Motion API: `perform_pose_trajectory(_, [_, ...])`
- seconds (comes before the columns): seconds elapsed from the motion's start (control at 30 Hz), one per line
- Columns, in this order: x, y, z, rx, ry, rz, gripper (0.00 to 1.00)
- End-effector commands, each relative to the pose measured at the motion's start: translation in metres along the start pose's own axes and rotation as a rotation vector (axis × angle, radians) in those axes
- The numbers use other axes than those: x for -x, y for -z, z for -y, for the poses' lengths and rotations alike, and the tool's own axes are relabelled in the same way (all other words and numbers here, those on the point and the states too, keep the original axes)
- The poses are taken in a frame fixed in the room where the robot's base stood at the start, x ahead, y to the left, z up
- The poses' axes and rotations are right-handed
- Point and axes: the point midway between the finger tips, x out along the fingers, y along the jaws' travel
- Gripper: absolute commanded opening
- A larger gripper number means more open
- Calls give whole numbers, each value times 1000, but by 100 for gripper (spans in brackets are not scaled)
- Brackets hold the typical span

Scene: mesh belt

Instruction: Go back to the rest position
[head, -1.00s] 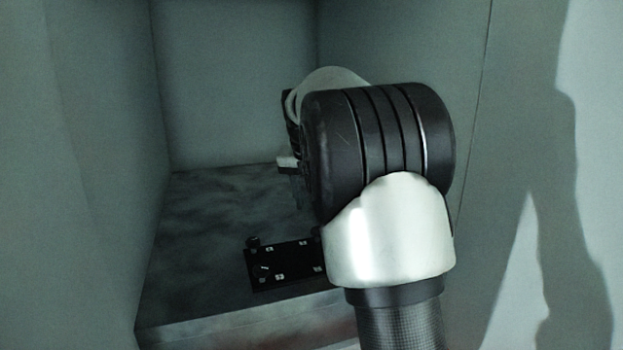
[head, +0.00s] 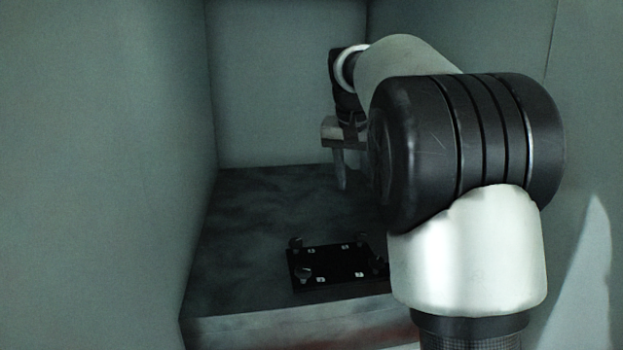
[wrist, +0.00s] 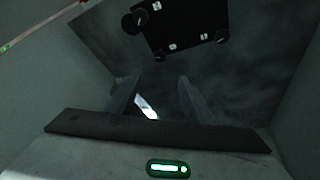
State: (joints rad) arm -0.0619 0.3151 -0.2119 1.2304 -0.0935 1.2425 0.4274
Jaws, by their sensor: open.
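My gripper (head: 341,168) hangs above the back right part of the dark slab, partly hidden behind my own arm in the head view. In the wrist view my gripper (wrist: 155,92) has its two fingers spread apart with nothing held between them. A black plate (head: 325,266) with round knobs at its corners and small white marks lies on the slab, apart from the gripper. It also shows in the wrist view (wrist: 182,28), beyond the fingertips. Its right corner is partly covered by my arm in the head view.
The dark mottled slab (head: 250,235) fills the bottom of a recess. Grey-green walls stand close at the left (head: 95,180), back (head: 280,90) and right (head: 585,110). The slab left of the plate is bare. A light bar (wrist: 147,106) shows between the fingers in the wrist view.

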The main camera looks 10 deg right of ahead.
Motion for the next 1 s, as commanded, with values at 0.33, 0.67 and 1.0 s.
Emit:
perform_pose_trajectory(0.33, [52,-110,-32,156,132,-8,48])
perform_pose_trajectory(0.67, [48,-286,-72,409,226,-72,48])
perform_pose_trajectory(1.0, [25,-342,-87,492,231,-98,48])
